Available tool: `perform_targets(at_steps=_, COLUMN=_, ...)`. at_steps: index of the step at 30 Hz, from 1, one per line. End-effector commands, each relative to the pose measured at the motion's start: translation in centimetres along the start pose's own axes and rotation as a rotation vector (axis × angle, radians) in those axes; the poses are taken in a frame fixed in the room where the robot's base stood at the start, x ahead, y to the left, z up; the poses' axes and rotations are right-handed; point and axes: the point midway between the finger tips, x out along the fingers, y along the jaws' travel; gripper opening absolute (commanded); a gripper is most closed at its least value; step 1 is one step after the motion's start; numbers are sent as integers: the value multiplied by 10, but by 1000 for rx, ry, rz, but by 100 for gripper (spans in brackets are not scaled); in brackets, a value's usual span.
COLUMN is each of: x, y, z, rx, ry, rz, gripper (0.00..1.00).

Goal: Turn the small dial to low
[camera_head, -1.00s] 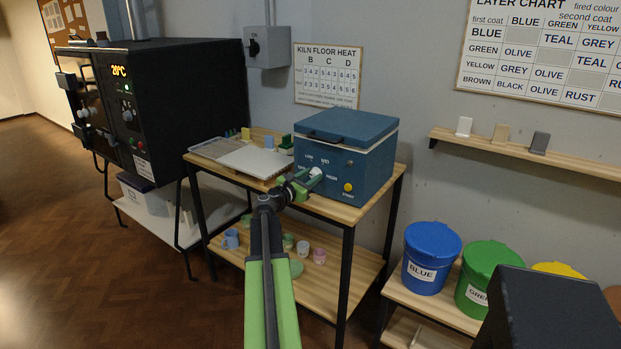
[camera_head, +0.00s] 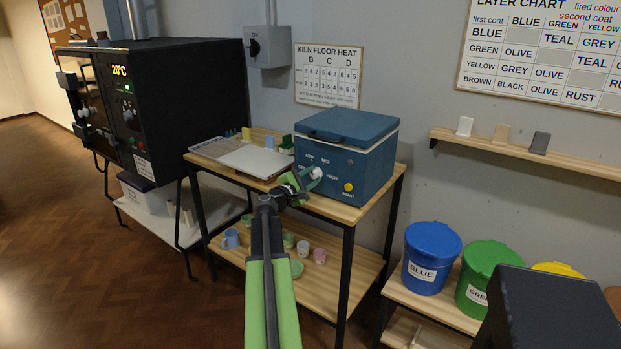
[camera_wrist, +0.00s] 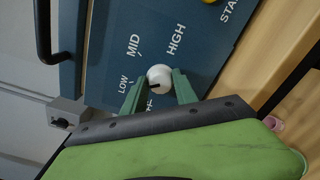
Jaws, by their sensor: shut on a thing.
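The small dial (camera_head: 316,173) is a white round knob on the front of a small blue kiln (camera_head: 346,160) on the wooden-topped stand. In the wrist view the dial (camera_wrist: 159,77) sits between the two green fingertips of my gripper (camera_wrist: 158,84), which is shut on it. The labels LOW, MID and HIGH are readable around it, and OFF is partly hidden by a finger. A dark mark on the dial points left and slightly down, roughly between LOW and OFF. My gripper also shows in the head view (camera_head: 308,178).
A yellow start button (camera_head: 348,187) is right of the dial. A grey board (camera_head: 254,160) lies left of the small kiln. Cups (camera_head: 231,239) stand on the lower shelf. A large black kiln (camera_head: 190,105) stands left. Lidded buckets (camera_head: 431,258) stand on the right.

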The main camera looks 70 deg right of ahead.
Motion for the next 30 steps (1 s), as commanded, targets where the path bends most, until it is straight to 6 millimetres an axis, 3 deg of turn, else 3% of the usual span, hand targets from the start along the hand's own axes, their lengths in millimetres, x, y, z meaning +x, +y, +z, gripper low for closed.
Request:
perform_targets(at_steps=21, x=7, y=4, z=3, rx=61, ry=-4, rz=11, gripper=0)
perform_targets(at_steps=22, x=7, y=4, z=3, rx=61, ry=-4, rz=12, gripper=39)
perform_targets(at_steps=26, x=6, y=3, z=3, rx=61, ry=-6, rz=10, gripper=55)
perform_targets(at_steps=30, x=6, y=1, z=4, rx=63, ry=-7, rz=7, gripper=55)
